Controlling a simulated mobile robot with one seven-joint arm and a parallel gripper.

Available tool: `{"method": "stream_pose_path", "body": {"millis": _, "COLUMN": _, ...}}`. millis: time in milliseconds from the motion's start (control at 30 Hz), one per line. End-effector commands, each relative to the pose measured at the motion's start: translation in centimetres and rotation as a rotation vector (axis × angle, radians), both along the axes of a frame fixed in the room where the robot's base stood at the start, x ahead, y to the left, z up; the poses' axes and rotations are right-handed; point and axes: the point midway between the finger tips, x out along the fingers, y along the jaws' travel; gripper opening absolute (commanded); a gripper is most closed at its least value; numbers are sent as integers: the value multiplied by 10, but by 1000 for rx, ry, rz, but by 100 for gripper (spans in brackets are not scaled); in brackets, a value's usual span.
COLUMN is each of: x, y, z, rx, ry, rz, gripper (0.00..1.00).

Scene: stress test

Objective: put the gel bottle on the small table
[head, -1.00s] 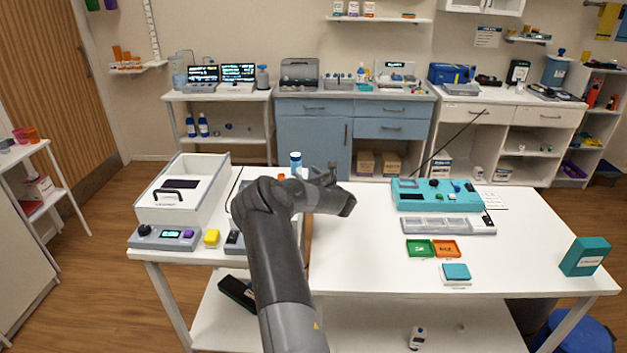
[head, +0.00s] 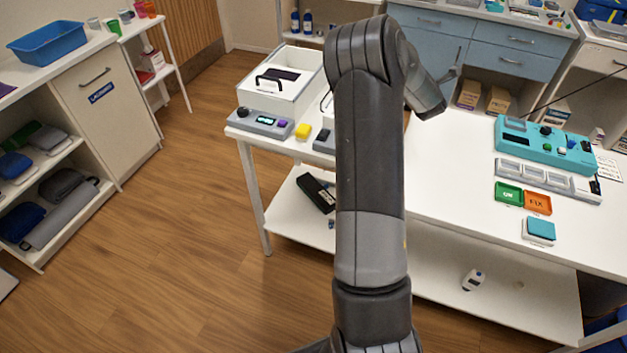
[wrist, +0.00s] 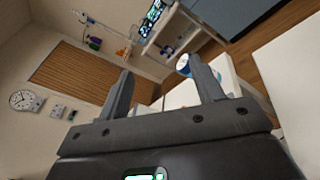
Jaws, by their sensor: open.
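My gripper (wrist: 160,84) is open, with its two dark fingers apart and nothing held between them in the wrist view. A round blue-and-white thing (wrist: 183,65), perhaps the top of a bottle, shows just beyond the right finger; I cannot tell if it is the gel bottle. In the head view my arm covers the middle of the benches, and no bottle that is surely the gel bottle shows. A narrow white table (head: 318,160) stands left of the arm, and a small white stand (head: 138,28) at the upper left; I cannot tell which is the small table.
An open white box (head: 300,97) and a grey device (head: 259,123) occupy the narrow table. A teal device (head: 545,148) and green and orange trays (head: 537,203) lie on the right-hand bench. A blue bin (head: 47,43) sits on the left counter. The wooden floor at left is clear.

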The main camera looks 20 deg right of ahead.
Motion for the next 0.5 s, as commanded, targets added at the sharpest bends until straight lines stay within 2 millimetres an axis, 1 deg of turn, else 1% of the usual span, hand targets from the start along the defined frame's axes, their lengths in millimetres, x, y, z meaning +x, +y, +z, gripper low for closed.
{"method": "stream_pose_path", "body": {"millis": 33, "x": -3, "y": 11, "z": 15, "rx": 92, "ry": -35, "rz": -27, "gripper": 61}}
{"method": "stream_pose_path", "body": {"millis": 100, "x": -7, "y": 26, "z": 29, "rx": 229, "ry": -76, "rz": -67, "gripper": 61}}
{"method": "stream_pose_path", "body": {"millis": 167, "x": -12, "y": 41, "z": 39, "rx": 346, "ry": -106, "rz": -97, "gripper": 61}}
{"method": "stream_pose_path", "body": {"millis": 267, "x": -21, "y": 70, "z": 53, "rx": 543, "ry": -152, "rz": -143, "gripper": 61}}
{"method": "stream_pose_path", "body": {"millis": 367, "x": -32, "y": 102, "z": 66, "rx": 735, "ry": -190, "rz": -188, "gripper": 61}}
{"method": "stream_pose_path", "body": {"millis": 500, "x": -53, "y": 154, "z": 80, "rx": 994, "ry": -221, "rz": -246, "gripper": 61}}
